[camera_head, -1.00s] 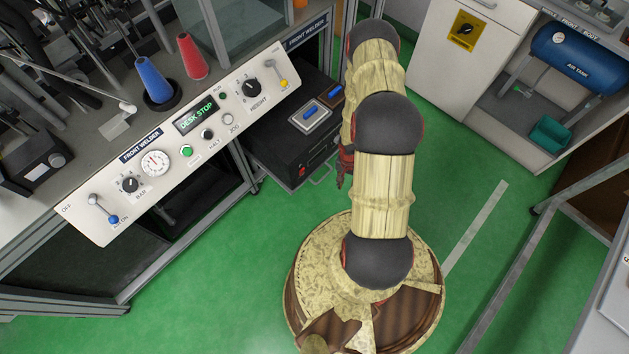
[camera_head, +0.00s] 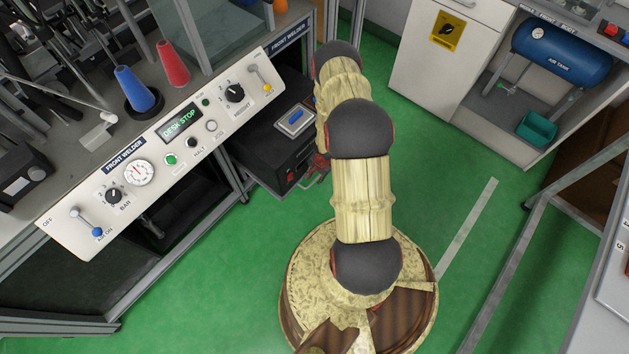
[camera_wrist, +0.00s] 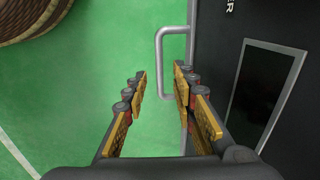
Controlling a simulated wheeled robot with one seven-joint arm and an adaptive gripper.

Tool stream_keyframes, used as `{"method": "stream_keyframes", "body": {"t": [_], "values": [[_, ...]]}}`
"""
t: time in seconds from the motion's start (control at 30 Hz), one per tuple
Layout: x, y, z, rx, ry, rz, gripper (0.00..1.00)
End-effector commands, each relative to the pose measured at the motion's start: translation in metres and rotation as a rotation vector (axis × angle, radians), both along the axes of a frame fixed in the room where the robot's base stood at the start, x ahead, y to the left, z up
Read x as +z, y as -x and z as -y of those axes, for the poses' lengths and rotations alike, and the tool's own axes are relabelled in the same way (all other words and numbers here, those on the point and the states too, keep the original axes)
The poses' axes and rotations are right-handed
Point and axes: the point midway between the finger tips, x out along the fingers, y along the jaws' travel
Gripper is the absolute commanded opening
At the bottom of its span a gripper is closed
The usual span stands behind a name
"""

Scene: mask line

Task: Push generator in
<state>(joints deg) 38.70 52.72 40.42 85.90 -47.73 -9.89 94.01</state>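The generator (camera_head: 262,160) is a black box in the bay under the bench, at the centre left of the head view. Part of it sticks out past the bench front. Its dark front face (camera_wrist: 222,60) fills the right of the wrist view, with a grey metal handle (camera_wrist: 162,62) along the near edge. My gripper (camera_wrist: 161,84) is open and empty, its yellow-padded fingers apart. The fingertips appear close to the handle; contact cannot be told. In the head view my gripper (camera_head: 320,166) is small and partly hidden by my arm, beside the generator's front.
The front welder panel (camera_head: 160,150) slopes along the bench on the left, showing "DESK STOP". A white cabinet (camera_head: 425,65) and a blue air tank (camera_head: 560,52) stand at the back right. Metal frame legs (camera_head: 520,235) stand at right. The green floor (camera_head: 440,190) between is clear.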

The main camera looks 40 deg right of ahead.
Motion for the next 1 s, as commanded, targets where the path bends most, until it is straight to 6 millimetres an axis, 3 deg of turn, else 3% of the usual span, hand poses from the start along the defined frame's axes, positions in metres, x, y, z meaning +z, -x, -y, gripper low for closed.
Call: {"method": "stream_keyframes", "body": {"t": [0.03,0.2,0.57,1.0], "values": [[-0.011,-0.001,0.000,0.001,0.000,0.000,0.27],[-0.027,-0.004,-0.001,0.001,0.000,0.000,0.27],[-0.031,-0.006,0.000,0.001,0.000,0.000,0.27],[-0.031,-0.006,0.000,0.002,0.000,0.000,0.03]]}}
